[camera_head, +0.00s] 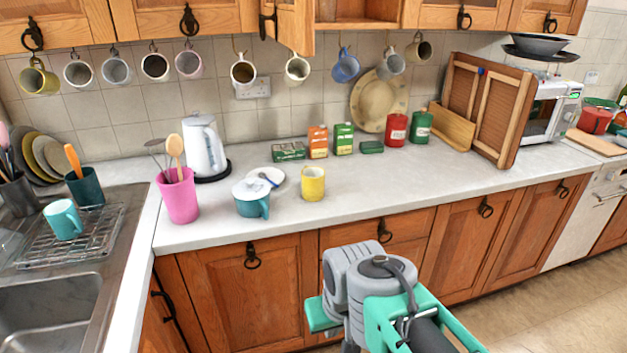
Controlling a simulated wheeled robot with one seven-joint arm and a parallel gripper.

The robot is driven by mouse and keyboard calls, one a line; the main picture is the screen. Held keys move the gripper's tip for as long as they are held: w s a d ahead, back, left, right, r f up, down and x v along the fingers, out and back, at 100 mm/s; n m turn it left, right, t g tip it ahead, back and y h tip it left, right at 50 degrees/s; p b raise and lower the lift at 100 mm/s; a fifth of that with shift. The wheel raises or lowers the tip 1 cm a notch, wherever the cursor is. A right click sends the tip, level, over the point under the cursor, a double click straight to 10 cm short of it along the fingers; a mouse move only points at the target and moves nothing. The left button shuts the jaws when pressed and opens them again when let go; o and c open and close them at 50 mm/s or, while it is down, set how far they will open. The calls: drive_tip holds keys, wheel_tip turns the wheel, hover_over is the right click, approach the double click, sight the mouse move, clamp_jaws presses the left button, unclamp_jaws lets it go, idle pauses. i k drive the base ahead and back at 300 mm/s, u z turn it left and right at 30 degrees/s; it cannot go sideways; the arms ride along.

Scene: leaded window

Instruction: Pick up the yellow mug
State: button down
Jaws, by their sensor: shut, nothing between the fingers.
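The yellow mug (313,184) stands upright on the grey-white counter, near its front edge. Its handle appears to be on its left side. My gripper (322,314) is at the lower middle, in front of the cupboard doors and below counter height, apart from the mug. Its fingers are mostly hidden behind my wrist and arm; it is shut and holds nothing. Another, duller yellow mug (38,80) hangs from a hook at the upper left.
A pink utensil holder (178,195), a white kettle (203,147) and a white saucer (265,179) stand left of the mug. Small boxes (317,142) and tins (396,128) stand behind. The counter (380,188) right of the mug is clear. Mugs hang above.

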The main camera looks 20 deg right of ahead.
sight(311, 181)
drive_tip(key=z, duration=1.85)
drive_tip(key=i, duration=0.95)
drive_tip(key=u, duration=3.85)
drive_tip(key=i, duration=0.5)
drive_tip(key=u, duration=0.1)
